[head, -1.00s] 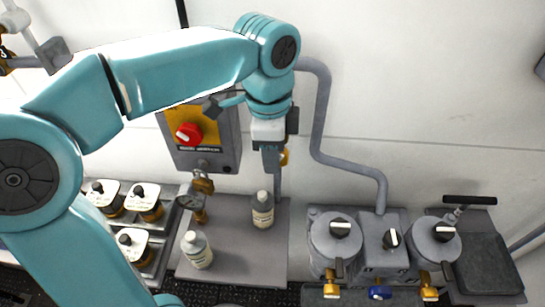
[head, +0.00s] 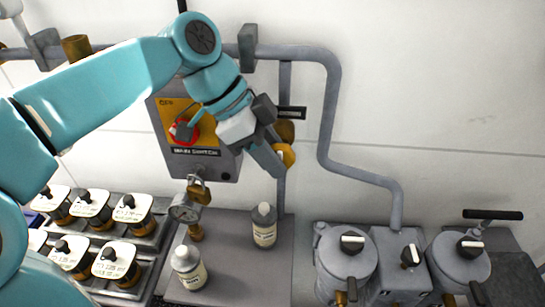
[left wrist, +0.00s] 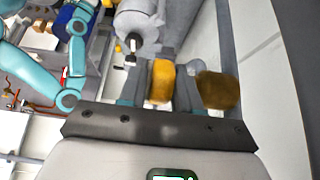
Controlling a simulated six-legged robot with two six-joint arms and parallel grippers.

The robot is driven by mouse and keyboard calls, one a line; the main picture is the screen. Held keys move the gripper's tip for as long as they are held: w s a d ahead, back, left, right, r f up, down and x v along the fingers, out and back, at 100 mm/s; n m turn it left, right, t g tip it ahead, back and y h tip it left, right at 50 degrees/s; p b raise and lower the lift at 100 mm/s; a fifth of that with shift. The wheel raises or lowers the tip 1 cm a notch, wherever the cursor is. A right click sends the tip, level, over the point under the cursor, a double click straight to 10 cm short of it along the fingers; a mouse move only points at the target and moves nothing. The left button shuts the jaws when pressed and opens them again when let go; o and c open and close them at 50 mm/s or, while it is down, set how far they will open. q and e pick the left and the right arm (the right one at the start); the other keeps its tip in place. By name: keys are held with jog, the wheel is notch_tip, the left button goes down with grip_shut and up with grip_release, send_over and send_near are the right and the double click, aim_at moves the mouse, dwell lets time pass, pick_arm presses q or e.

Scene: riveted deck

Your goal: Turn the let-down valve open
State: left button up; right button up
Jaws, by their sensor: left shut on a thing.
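The let-down valve shows as a yellow knob (head: 287,154) on the thin vertical pipe right of the switch box. My left gripper (head: 270,160) slants down to the right against it and partly hides it. In the left wrist view the yellow knob (left wrist: 162,82) sits between the two grey fingers, which are shut on it. How far the valve is turned cannot be told. My right gripper does not show.
A brown round part (head: 286,130) is just above the knob. Bottles (head: 264,226) (head: 188,268) stand below. A thick grey pipe (head: 328,110) bends down on the right.

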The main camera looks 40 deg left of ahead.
pick_arm(q)
jog(key=shift+w+r, duration=0.1)
jog(key=shift+r, duration=0.1)
jog(key=o, duration=0.9)
jog(key=shift+o, duration=0.3)
jog(key=shift+d, duration=0.15)
